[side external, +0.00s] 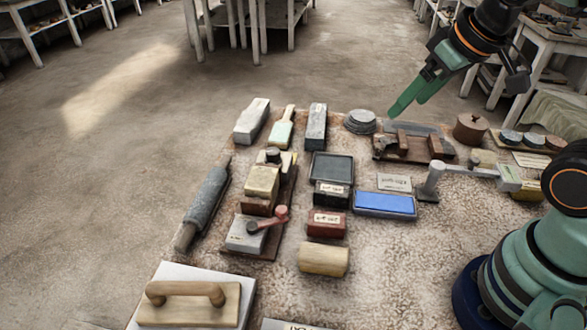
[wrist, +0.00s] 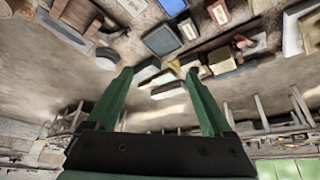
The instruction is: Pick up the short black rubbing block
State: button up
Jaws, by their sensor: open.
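A short black block (side external: 332,194) with a pale label on its top lies near the middle of the table in the side view. It sits between a dark square tray (side external: 331,167) and a red labelled block (side external: 327,224), left of a blue pad (side external: 385,204). In the wrist view the black block (wrist: 187,27) shows near the top, beside the dark tray (wrist: 162,40). My gripper (side external: 404,104) is open and empty, raised above the far right part of the table, away from the block. Its two green fingers (wrist: 160,72) stand apart in the wrist view.
A wooden cylinder (side external: 324,259) lies in front of the red block. A wooden rack (side external: 415,146) and a metal T-shaped tool (side external: 440,177) stand to the right. Grey stone blocks (side external: 316,127) are at the back. Bare table shows at the front right.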

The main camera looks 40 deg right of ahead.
jog(key=w+a+f+n+g, duration=0.3)
jog(key=w+a+f+n, duration=0.1)
jog(key=w, duration=0.2)
jog(key=n+g, duration=0.2)
jog(key=n, duration=0.2)
send_over(332, 189)
notch_tip(332, 189, down, 8)
jog(key=f, duration=0.7)
jog(key=shift+w+d+f, duration=0.1)
jog(key=shift+w+f, duration=0.05)
jog(key=shift+w, duration=0.2)
jog(key=f, duration=0.3)
jog(key=shift+s+f, duration=0.35)
jog(key=shift+f, duration=0.75)
jog(key=shift+c, duration=0.3)
grip_shut()
